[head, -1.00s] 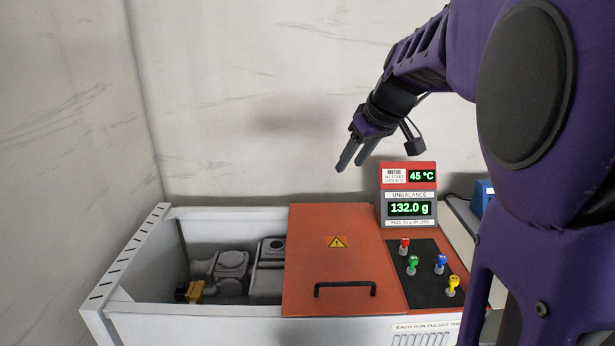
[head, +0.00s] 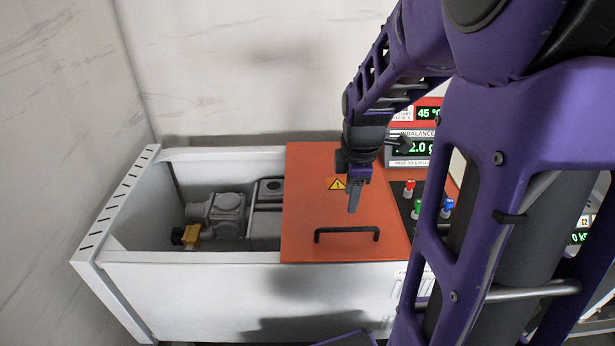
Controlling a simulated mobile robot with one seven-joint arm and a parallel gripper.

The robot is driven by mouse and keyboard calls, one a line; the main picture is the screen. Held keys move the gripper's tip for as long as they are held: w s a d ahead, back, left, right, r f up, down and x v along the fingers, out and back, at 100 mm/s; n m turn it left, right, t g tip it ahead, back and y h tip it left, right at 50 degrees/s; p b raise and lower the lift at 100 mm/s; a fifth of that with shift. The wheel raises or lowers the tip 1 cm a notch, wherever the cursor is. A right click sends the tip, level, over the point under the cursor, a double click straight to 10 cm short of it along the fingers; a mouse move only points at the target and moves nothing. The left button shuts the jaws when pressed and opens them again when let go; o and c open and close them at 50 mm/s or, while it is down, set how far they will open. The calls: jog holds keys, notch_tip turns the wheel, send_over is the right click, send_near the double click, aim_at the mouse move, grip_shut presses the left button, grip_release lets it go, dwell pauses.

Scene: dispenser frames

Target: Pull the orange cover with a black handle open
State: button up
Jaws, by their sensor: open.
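The orange cover (head: 308,200) lies flat over the right part of a white box, with a yellow warning label partly hidden by my gripper. Its black handle (head: 347,231) is a bar near the front edge of the cover. My gripper (head: 355,208) is open and empty, pointing down above the cover, just behind the handle in the picture. It appears apart from the handle; its exact height above the cover is hard to tell. The left part of the box is uncovered.
Grey machinery (head: 222,214) with a yellow part sits inside the open left part of the white box (head: 200,297). A display unit (head: 406,150) and coloured knobs (head: 417,207) stand right of the cover, partly hidden by my arm. Walls close the back and left.

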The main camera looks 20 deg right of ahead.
aim_at(345, 228)
jog(key=f+b, duration=0.1)
jog(key=f, duration=0.3)
jog(key=w+f+b, duration=0.1)
jog(key=f, duration=0.3)
jog(key=w+f+b, duration=0.1)
jog(key=f, duration=0.3)
jog(key=shift+w+d, duration=0.2)
jog(key=shift+d, duration=0.1)
jog(key=shift+r, duration=0.1)
grip_shut()
dwell(0.7)
